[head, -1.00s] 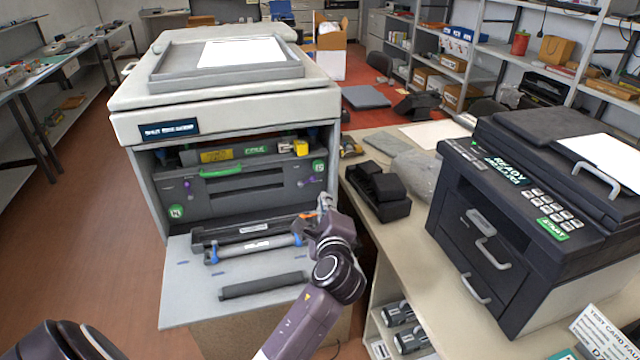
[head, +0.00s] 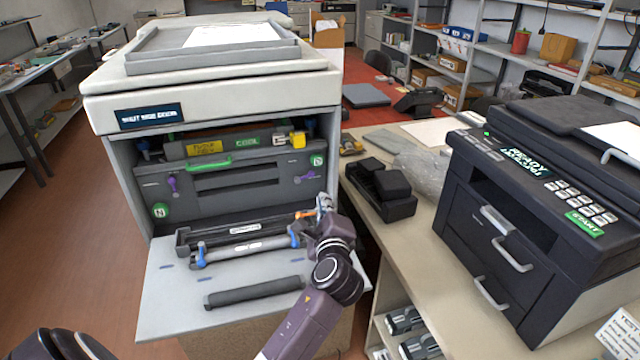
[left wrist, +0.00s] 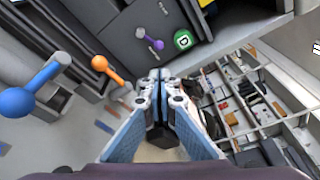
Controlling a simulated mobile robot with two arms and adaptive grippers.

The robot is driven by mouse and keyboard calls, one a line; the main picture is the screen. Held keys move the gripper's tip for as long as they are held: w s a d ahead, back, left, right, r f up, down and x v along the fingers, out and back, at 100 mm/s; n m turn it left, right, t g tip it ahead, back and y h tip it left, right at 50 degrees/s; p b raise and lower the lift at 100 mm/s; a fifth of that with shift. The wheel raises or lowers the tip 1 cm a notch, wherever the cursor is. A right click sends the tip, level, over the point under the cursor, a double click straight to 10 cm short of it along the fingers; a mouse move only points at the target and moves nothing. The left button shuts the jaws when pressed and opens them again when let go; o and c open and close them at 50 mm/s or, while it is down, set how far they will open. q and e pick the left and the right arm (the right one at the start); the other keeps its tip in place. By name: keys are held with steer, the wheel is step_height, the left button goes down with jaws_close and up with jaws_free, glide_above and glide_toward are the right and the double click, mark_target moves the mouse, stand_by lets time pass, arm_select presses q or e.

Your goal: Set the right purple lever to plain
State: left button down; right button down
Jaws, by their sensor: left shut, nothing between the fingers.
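The right purple lever (head: 310,175) is on the dark front panel of the open copier (head: 215,95), below a round green badge (head: 317,160). In the left wrist view the lever (left wrist: 153,42) shows beyond my fingertips, its knob beside the green badge (left wrist: 184,40) marked D. A left purple lever (head: 172,183) stands near the panel's other end, above a badge (head: 160,210) marked N. My left gripper (head: 325,203) is shut and empty, in front of the panel, below and to the right of the right lever. It also shows in the left wrist view (left wrist: 158,75), apart from the lever.
A grey roller with blue ends (head: 246,250) and a dark roller (head: 255,291) lie on the fold-down door (head: 170,300). An orange knob (left wrist: 98,63) shows left of my fingers in the left wrist view. A black printer (head: 510,210) stands on the right table.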

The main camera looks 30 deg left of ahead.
mark_target(305, 177)
arm_select(q)
steer(key=x, duration=1)
steer(key=shift+p, duration=0.4)
steer(key=shift+b, duration=0.3)
steer(key=shift+s+a+r+n+t+b, duration=0.1)
steer(key=shift+r+n+t+b, duration=0.1)
steer(key=shift+n+b, duration=0.25)
steer(key=shift+s+r+n+t+b, duration=0.15)
steer(key=shift+n+t+b, duration=0.1)
steer(key=shift+n, duration=0.4)
steer(key=shift+w+r, duration=0.15)
steer(key=shift+r, duration=0.1)
